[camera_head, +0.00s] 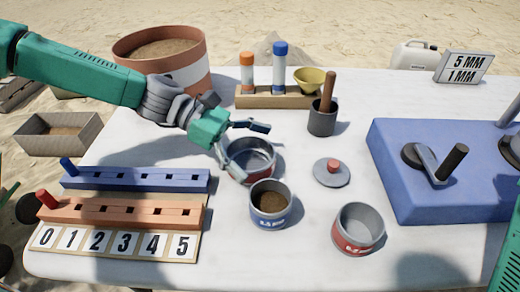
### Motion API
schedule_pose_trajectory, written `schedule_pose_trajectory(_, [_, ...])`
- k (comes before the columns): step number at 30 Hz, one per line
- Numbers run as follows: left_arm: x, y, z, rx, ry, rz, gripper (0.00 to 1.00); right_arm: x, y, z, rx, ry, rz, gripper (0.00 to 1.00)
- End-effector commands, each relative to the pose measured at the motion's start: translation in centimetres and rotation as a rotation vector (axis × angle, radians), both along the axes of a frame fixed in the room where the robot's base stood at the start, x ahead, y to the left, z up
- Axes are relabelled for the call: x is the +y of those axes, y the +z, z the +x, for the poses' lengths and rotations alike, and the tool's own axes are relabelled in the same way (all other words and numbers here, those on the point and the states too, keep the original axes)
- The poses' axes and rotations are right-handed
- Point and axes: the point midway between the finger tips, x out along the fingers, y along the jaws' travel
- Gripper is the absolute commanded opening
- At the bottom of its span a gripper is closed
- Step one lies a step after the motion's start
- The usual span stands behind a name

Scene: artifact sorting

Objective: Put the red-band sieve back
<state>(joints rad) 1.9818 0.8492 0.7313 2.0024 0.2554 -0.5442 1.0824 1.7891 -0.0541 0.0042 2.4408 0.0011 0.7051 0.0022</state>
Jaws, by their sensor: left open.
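A grey round vessel with a red band and pale lettering (360,243) stands upright and looks empty at the front right of the table. A second grey vessel (262,157), with some red low on its side, stands behind the blue-band vessel (270,218), which holds brown soil. I cannot tell for certain which red-marked vessel is the sieve. My left gripper (243,143) is open at the rear vessel's left rim, one finger above the rim and the other by its left side; contact is unclear. My right gripper is out of view; only a green arm part shows at the right edge.
A blue machine with a crank (400,190) fills the right side. A tube rack (275,99), mortar (322,120), soil bucket (190,74) and sign (463,67) stand behind. Slotted bars (140,180) lie left.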

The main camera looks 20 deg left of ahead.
Motion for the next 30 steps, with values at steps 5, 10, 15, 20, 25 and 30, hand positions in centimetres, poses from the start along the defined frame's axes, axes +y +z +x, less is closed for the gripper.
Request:
schedule_pose_trajectory(5, [3.2, 1.7, 0.3, -0.004, 0.007, -0.001, 1.0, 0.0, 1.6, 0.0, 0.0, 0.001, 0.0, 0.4])
schedule_pose_trajectory(10, [6.5, 3.2, 0.4, -0.004, 0.005, -0.001, 1.0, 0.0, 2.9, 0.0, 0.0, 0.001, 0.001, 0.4])
schedule_pose_trajectory(15, [8.8, 4.2, 0.4, -0.002, 0.002, 0.003, 1.0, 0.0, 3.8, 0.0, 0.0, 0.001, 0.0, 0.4])
schedule_pose_trajectory(20, [10.0, 4.5, 0.4, -0.001, 0.002, 0.002, 1.0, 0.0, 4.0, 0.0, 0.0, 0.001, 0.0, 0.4])
schedule_pose_trajectory(25, [10.4, 4.4, 0.4, -0.001, 0.002, -0.001, 1.0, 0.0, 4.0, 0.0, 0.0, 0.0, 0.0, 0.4])
schedule_pose_trajectory(30, [10.4, 4.4, 0.4, -0.001, 0.002, -0.001, 1.0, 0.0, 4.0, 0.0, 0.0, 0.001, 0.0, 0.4])
